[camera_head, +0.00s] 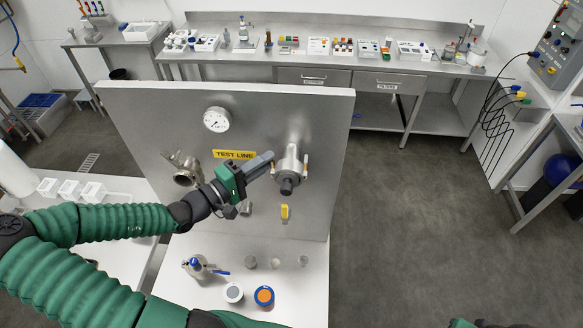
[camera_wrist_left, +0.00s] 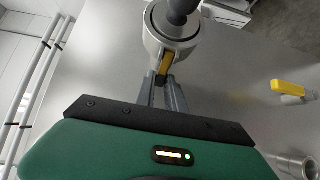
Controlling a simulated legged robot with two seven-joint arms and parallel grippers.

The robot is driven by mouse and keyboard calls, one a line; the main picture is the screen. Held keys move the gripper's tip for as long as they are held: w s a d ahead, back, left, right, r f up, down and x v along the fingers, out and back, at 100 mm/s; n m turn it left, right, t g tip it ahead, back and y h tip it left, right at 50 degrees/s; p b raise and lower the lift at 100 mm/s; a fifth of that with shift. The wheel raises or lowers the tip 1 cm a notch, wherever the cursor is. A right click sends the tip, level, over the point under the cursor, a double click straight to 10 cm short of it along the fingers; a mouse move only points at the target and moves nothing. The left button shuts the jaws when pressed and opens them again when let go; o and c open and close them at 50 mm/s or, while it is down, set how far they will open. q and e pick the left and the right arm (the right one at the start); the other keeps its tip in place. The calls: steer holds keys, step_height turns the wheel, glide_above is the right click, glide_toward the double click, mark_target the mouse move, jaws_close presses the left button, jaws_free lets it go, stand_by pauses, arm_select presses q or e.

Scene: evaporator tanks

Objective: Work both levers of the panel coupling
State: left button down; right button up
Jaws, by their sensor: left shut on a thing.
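The panel coupling (camera_head: 289,165) is a metal cylinder with a dark grey end, on the upright steel panel (camera_head: 140,120), right of the yellow TEST LINE label. It has a small brass-coloured lever on each side; the right lever (camera_head: 306,166) is free. My left gripper (camera_head: 270,157) reaches it from the left and is shut on the left lever. In the left wrist view the closed fingers (camera_wrist_left: 165,92) hold this yellow lever (camera_wrist_left: 165,64) just below the coupling body (camera_wrist_left: 172,40). The fingers hide part of the lever. My right gripper does not show.
A gauge (camera_head: 216,119), an open pipe fitting (camera_head: 183,168) and a yellow-handled valve (camera_head: 285,212) are also on the panel. A blue-handled valve (camera_head: 197,267), small cups and two round caps (camera_head: 264,296) stand on the white table below. Floor right of the panel is clear.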

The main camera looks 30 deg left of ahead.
arm_select(q)
steer(key=shift+f, duration=0.25)
steer(key=n+y, duration=0.1)
steer(key=s+n+y+b, duration=0.1)
steer(key=y, duration=0.1)
steer(key=shift+a, duration=0.1)
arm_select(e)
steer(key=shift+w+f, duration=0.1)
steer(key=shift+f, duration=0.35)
arm_select(q)
steer(key=c, duration=1.8)
jaws_free()
steer(key=o, duration=0.5)
steer(key=shift+s+a+t, duration=0.1)
steer(key=shift+a+t, duration=0.15)
steer(key=shift+t, duration=0.05)
steer(key=shift+a+r, duration=0.1)
steer(key=shift+a, duration=0.1)
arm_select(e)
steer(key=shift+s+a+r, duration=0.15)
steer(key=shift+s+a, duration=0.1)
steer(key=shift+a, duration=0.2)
